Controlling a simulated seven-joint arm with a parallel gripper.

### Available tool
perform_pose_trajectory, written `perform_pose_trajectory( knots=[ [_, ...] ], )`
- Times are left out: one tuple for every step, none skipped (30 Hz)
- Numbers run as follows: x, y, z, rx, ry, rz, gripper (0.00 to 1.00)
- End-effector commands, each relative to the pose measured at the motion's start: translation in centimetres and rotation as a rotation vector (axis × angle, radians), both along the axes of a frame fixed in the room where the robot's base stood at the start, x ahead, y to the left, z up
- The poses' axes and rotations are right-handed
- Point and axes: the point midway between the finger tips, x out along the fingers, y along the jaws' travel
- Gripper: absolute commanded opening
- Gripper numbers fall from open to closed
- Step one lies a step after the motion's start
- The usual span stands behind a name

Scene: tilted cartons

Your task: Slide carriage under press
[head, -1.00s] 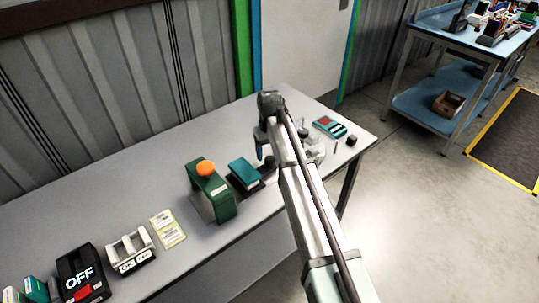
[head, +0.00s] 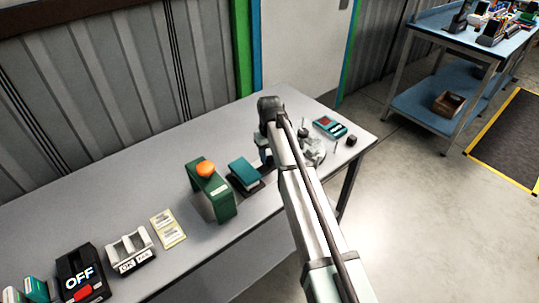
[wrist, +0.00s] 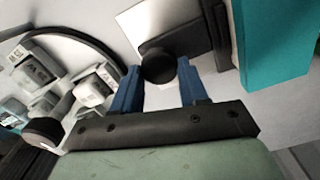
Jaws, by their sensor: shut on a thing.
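The press (head: 222,196) is a green frame with an orange knob on top, standing upright mid-table. The carriage (head: 244,173) is a teal block on a dark base, just right of the press and apart from its opening. In the wrist view the teal block (wrist: 272,45) is at the upper right. A round black knob (wrist: 158,68) beside it sits over a pale metal plate. My gripper (wrist: 160,82) has its blue fingers on either side of this knob and is shut on it. In the head view my gripper (head: 264,154) is partly hidden by my arm.
A round grey fixture (head: 315,153), a teal device (head: 330,127) and a small black block (head: 351,140) stand at the table's right end.

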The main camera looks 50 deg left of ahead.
Motion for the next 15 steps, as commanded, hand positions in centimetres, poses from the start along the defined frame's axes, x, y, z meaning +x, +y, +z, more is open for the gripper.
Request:
perform_pose_trajectory(
  knots=[
    [0.01, 0.01, 0.01, 0.000, 0.000, 0.000, 0.24],
    [0.01, 0.01, 0.01, 0.000, 0.000, 0.000, 0.21],
    [0.01, 0.01, 0.01, 0.000, 0.000, 0.000, 0.17],
    [0.01, 0.01, 0.01, 0.000, 0.000, 0.000, 0.14],
    [0.01, 0.00, 0.01, 0.000, 0.000, 0.000, 0.11],
    [0.01, 0.00, 0.01, 0.000, 0.000, 0.000, 0.07],
    [0.01, 0.00, 0.01, 0.000, 0.000, 0.000, 0.04],
    [0.01, 0.00, 0.01, 0.000, 0.000, 0.000, 0.02],
    [0.01, 0.00, 0.01, 0.000, 0.000, 0.000, 0.00],
    [0.01, 0.00, 0.01, 0.000, 0.000, 0.000, 0.00],
    [0.01, 0.00, 0.01, 0.000, 0.000, 0.000, 0.00],
    [0.01, 0.00, 0.01, 0.000, 0.000, 0.000, 0.00],
    [0.00, 0.00, 0.01, 0.000, 0.000, 0.000, 0.00],
    [-0.06, 0.00, 0.01, 0.000, 0.000, 0.000, 0.00],
    [-0.29, -0.01, 0.01, 0.000, 0.000, 0.001, 0.00]
  ],
)
